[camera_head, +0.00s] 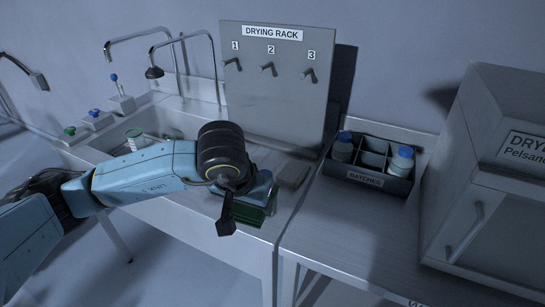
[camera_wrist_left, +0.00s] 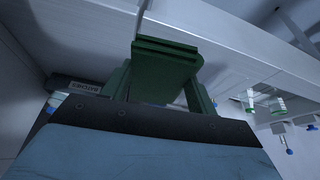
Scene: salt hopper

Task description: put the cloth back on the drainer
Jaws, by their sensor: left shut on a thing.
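My left gripper (camera_head: 257,212) reaches in from the left, over the front right part of the steel sink unit (camera_head: 190,215). It is shut on a dark green, layered piece, which I take to be the folded cloth (camera_wrist_left: 166,52). In the left wrist view the cloth sits between the fingers, its layered end pointing away from the blue housing. My wrist hides part of the cloth and the surface behind it in the head view. I cannot tell whether the cloth touches the steel. My right gripper is not in view.
The drying rack board (camera_head: 273,95) with numbered hooks stands behind. A dark batches tray (camera_head: 367,181) with blue-capped bottles and a drying cabinet (camera_head: 490,180) stand right. Front right counter is clear. Sink and taps are left.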

